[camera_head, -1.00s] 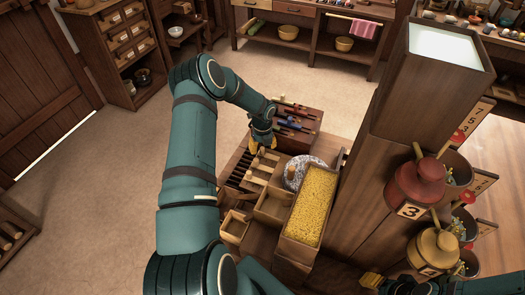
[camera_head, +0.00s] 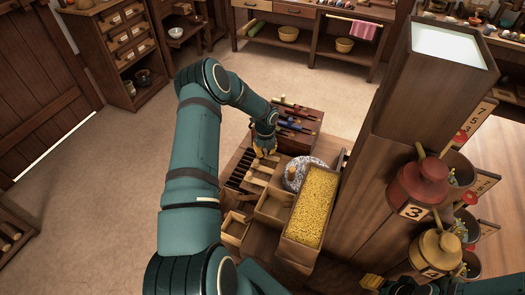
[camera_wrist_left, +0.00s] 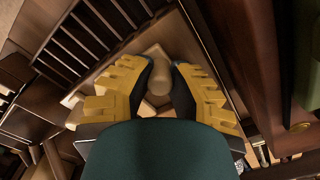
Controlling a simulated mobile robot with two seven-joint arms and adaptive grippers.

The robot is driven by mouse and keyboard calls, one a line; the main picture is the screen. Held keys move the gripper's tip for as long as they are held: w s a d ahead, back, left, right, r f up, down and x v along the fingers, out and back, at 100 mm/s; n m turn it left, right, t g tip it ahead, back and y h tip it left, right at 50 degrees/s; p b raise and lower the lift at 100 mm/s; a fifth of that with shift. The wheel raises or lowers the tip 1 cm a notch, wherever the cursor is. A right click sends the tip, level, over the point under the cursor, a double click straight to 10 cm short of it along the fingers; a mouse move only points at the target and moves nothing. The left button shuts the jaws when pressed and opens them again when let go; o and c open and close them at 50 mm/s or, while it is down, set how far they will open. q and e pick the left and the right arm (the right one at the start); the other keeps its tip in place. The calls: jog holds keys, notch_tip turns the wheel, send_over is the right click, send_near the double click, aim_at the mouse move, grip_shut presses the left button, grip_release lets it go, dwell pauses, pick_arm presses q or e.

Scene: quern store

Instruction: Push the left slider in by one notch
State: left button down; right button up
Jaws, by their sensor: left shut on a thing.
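My left gripper (camera_head: 264,151) is at the far end of the pale wooden sliders on the brown bench. In the left wrist view its yellow-padded fingers stand on both sides of a pale rounded knob (camera_wrist_left: 152,68), shut on it. The knob belongs to a pale wooden slider (camera_head: 262,167), which the gripper partly hides in the head view. Another pale slider bar (camera_head: 254,187) lies nearer. I cannot tell the notch positions. My right gripper shows only in part at the bottom edge, with a yellow pad (camera_head: 371,281); its opening is unclear.
A dark slotted rack (camera_head: 240,168) lies left of the sliders. A box of yellow grain (camera_head: 313,205) and a round speckled stone (camera_head: 300,172) stand to the right. A rack of coloured-handled tools (camera_head: 296,122) is behind. A tall wooden column (camera_head: 385,170) rises at right.

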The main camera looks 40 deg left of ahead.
aim_at(269, 157)
pick_arm(q)
jog(key=shift+w+d, duration=0.25)
jog(key=shift+d, duration=0.55)
jog(key=c, duration=0.8)
grip_release()
jog(key=shift+c, duration=0.2)
jog(key=shift+a, duration=0.1)
notch_tip(269, 157, up, 12)
